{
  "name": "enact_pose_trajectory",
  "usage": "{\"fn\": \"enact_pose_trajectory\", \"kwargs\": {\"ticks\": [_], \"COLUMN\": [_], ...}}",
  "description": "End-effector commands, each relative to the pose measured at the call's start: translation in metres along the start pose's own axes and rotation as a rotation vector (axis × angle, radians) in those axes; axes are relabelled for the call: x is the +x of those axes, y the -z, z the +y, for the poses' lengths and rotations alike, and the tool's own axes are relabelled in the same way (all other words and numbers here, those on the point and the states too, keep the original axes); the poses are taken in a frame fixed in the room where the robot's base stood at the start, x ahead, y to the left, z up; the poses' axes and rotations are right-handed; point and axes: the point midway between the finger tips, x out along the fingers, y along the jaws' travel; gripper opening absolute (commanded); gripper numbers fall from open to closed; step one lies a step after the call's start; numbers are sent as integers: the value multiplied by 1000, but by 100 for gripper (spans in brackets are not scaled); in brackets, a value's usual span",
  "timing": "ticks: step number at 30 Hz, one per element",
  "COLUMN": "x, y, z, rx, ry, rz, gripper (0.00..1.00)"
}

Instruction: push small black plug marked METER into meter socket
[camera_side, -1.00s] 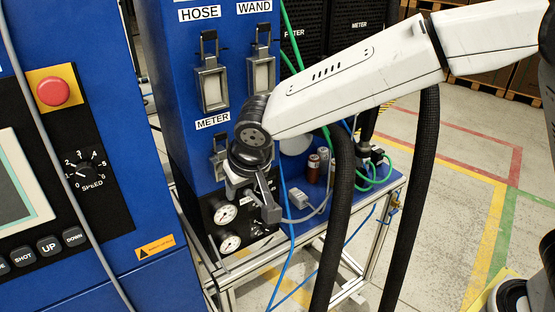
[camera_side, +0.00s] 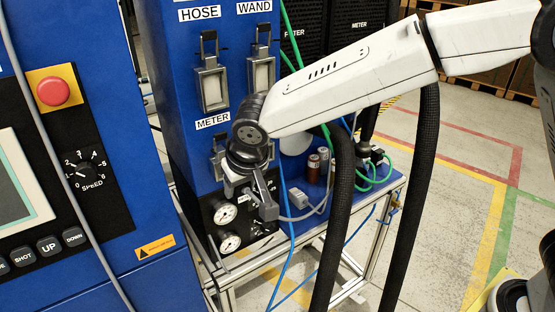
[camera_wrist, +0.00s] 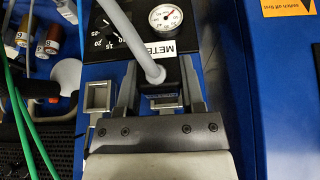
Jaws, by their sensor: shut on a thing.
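My gripper (camera_side: 250,192) is at the blue column's front, just below the METER label (camera_side: 213,121) and above the gauges. In the wrist view its two fingers (camera_wrist: 158,92) are shut on the small black plug (camera_wrist: 172,70), from which a thick grey cable (camera_wrist: 132,35) rises. A white tag reading METE, partly covered by the cable, shows just beyond the plug. A grey metal socket frame (camera_wrist: 165,101) shows between the fingers under the plug. In the side view the meter socket (camera_side: 217,158) is partly hidden by my wrist, and the plug's seating cannot be told.
The HOSE socket (camera_side: 212,88) and WAND socket (camera_side: 262,72) sit higher on the column. Gauges (camera_side: 226,214) and a dial (camera_wrist: 105,38) are close to the gripper. Blue and green hoses and brown jars (camera_side: 313,168) are to the right. A blue control cabinet (camera_side: 95,285) stands left.

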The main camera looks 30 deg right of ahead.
Motion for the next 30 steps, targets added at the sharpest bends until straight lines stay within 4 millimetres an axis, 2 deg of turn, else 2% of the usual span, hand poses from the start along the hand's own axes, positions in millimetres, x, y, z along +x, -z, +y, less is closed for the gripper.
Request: {"fn": "enact_pose_trajectory", "kwargs": {"ticks": [30], "x": [6], "y": [17], "z": [0], "rx": [1], "ry": [0], "rz": [1], "gripper": [0]}}
